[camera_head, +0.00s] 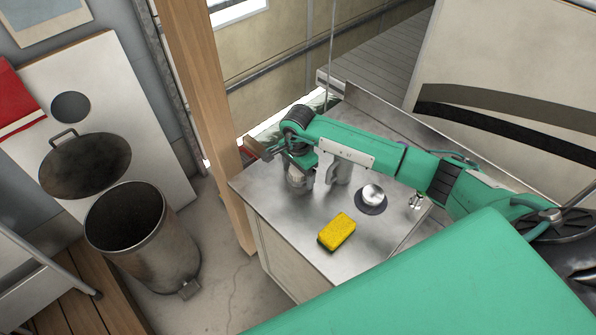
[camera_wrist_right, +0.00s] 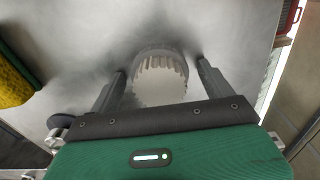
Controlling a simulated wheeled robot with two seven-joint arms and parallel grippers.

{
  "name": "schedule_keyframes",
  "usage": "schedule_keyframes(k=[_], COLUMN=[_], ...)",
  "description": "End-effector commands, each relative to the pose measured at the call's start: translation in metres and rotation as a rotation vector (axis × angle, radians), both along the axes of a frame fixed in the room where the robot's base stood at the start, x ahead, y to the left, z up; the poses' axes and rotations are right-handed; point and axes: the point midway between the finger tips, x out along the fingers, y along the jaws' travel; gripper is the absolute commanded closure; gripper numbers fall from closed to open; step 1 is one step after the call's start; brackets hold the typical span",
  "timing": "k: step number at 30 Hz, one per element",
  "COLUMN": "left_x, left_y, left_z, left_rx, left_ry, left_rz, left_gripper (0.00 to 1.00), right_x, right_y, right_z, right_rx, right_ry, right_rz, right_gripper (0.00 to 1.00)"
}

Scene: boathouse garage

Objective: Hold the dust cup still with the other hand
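The dust cup appears to be the pale, ribbed round thing (camera_wrist_right: 160,78) in the right wrist view. It stands on the metal worktop between the two fingers of my right gripper (camera_wrist_right: 160,72), with a narrow gap visible on each side. The gripper is open around it. In the head view, my right gripper (camera_head: 298,168) points down at the worktop's far left part, and a greyish clear cup (camera_head: 296,184) shows partly below it. The arm hides much of that area. My left gripper is not in view.
A yellow sponge (camera_head: 337,231) lies near the worktop's (camera_head: 285,222) front edge. A silver knob-like piece on a dark disc (camera_head: 371,205) sits to its right. A metal bin (camera_head: 150,245) stands on the floor at left, beside a wooden post (camera_head: 205,95).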

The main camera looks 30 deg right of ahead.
Motion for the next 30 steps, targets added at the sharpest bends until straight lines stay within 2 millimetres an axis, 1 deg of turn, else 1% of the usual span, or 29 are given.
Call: schedule_keyframes(k=[5, 8, 9, 11, 15, 21, 25, 30], left_x=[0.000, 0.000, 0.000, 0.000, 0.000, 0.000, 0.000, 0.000], left_y=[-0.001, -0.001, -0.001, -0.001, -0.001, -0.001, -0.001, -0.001], left_z=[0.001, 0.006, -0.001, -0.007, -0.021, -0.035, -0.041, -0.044], left_rx=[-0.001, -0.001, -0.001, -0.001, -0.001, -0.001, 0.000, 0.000], left_ry=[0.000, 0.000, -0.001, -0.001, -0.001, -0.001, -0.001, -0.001], left_rz=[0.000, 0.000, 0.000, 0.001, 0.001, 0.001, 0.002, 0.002], left_gripper=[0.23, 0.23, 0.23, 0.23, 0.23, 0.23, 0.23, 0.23], right_x=[0.000, 0.000, 0.001, 0.002, 0.002, 0.001, 0.001, 0.000], right_y=[0.000, 0.000, 0.000, 0.000, 0.000, 0.000, 0.000, 0.000], right_z=[0.001, 0.006, 0.008, 0.017, 0.047, 0.088, 0.107, 0.120], right_rx=[0.001, 0.001, 0.000, 0.001, -0.001, 0.000, 0.000, 0.000], right_ry=[0.000, 0.000, -0.003, -0.006, -0.008, -0.006, -0.004, -0.001], right_rz=[0.000, 0.000, 0.000, 0.002, 0.003, 0.001, 0.001, 0.000], right_gripper=[0.17, 0.17, 0.17, 0.17, 0.17, 0.17, 0.17, 0.17])
